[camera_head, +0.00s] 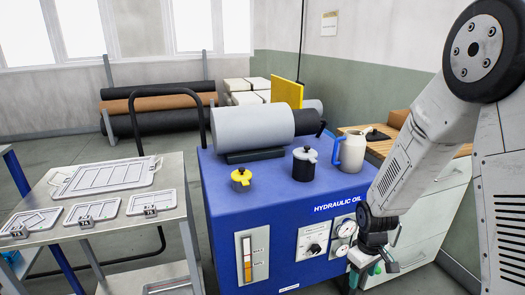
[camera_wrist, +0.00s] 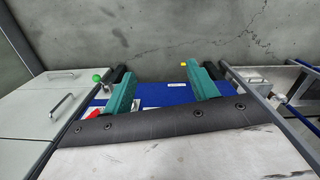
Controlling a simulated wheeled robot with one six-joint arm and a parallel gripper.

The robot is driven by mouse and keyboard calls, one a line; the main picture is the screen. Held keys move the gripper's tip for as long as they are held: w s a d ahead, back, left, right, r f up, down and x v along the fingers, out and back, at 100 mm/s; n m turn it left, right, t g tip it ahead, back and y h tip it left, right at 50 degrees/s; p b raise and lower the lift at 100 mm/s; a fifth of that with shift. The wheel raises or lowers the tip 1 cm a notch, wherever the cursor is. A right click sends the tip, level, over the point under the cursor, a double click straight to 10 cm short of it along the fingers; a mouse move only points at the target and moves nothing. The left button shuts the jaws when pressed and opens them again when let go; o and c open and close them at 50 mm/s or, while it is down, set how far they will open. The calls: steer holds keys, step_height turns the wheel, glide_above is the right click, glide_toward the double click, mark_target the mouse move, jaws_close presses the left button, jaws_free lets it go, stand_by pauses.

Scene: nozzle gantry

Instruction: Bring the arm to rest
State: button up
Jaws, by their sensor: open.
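My arm comes in from the right in the head view and bends down in front of the right part of the blue hydraulic unit (camera_head: 285,225). My gripper (camera_head: 372,268) hangs low at the arm's end, by the unit's front right edge and the gauges. In the wrist view my gripper (camera_wrist: 162,84) shows two green fingers spread wide apart. Nothing is between them but a view of a blue surface (camera_wrist: 150,95) and grey floor beyond. The gripper is open and empty.
The unit's top holds a grey cylinder (camera_head: 252,128), a yellow cap (camera_head: 241,179), a dark-topped cap (camera_head: 304,164) and a jug (camera_head: 350,151). A metal table (camera_head: 100,240) with framed plates stands left. A drawer cabinet (camera_head: 425,228) stands right, behind my arm. Floor (camera_wrist: 200,30) shows clear.

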steer(key=s+a+r+m+t, duration=0.1)
steer(key=s+r+m, duration=0.1)
steer(key=s+r, duration=1)
steer(key=s+r+m, duration=0.3)
steer(key=s+r, duration=0.9)
steer(key=r, duration=0.6)
steer(key=shift+a+r+m+t, duration=0.2)
steer(key=shift+a+m+t, duration=0.1)
steer(key=shift+a+t, duration=0.1)
